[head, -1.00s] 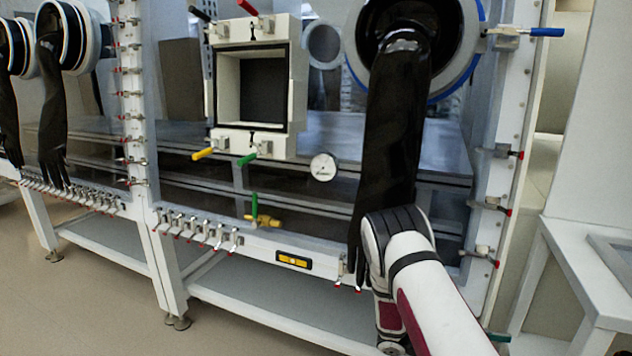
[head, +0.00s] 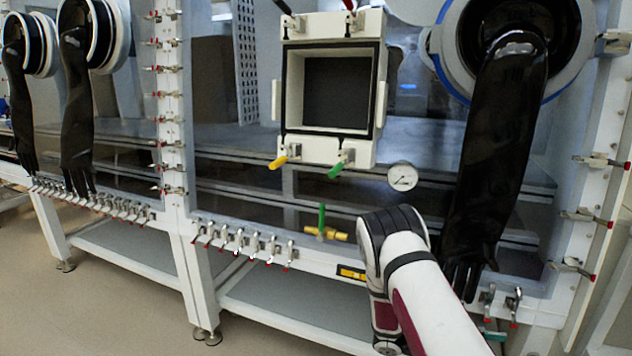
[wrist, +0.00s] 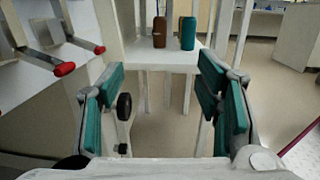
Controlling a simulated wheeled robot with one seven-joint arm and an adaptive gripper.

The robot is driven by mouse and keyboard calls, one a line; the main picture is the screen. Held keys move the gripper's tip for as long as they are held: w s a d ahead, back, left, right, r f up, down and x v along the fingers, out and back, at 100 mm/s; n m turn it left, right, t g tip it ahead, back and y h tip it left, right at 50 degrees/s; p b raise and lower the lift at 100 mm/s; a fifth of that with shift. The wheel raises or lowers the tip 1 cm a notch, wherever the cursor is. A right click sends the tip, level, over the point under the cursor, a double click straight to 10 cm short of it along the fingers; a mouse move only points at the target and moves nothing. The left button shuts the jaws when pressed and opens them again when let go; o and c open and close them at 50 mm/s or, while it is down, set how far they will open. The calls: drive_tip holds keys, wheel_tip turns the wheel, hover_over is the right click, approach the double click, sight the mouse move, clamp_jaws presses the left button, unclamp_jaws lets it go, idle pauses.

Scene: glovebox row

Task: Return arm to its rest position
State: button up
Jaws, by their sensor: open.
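My arm (head: 425,290) reaches in from the lower right of the head view, its bent joint in front of the glovebox's lower edge. My gripper itself is hidden in the head view. In the wrist view my gripper (wrist: 160,100) is open, its teal-padded fingers wide apart. Nothing is between the fingers; floor and a white table show beyond the gap.
The glovebox has a square port (head: 335,90), a gauge (head: 403,176) and a hanging black glove (head: 500,140) beside my arm. Red-tipped clamps (wrist: 65,68) are at upper left in the wrist view. A brown bottle (wrist: 159,32) and a teal bottle (wrist: 188,33) stand on a white table (wrist: 165,56).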

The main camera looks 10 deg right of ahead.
drive_tip(key=s+a+r+m+y, duration=0.4)
drive_tip(key=s+a+r+y, duration=0.15)
drive_tip(key=r, duration=0.45)
drive_tip(key=s+a+r+m+y, duration=0.4)
drive_tip(key=a+r+m, duration=0.15)
drive_tip(key=r, duration=0.45)
drive_tip(key=s+a+r+m+t+y, duration=0.25)
drive_tip(key=s+a+t+y, duration=0.2)
drive_tip(key=s+a, duration=0.4)
drive_tip(key=s+a+r+m+t+y, duration=0.1)
drive_tip(key=s+a+r+t+y, duration=0.3)
drive_tip(key=s+a, duration=0.45)
wheel_tip(320, 180, up, 31)
drive_tip(key=t+p, duration=0.4)
drive_tip(key=p, duration=2.6)
drive_tip(key=shift+s+d+h, duration=0.2)
drive_tip(key=shift+d+h, duration=0.1)
drive_tip(key=shift+h, duration=0.1)
drive_tip(key=shift+f+t, duration=0.1)
drive_tip(key=shift+t, duration=0.15)
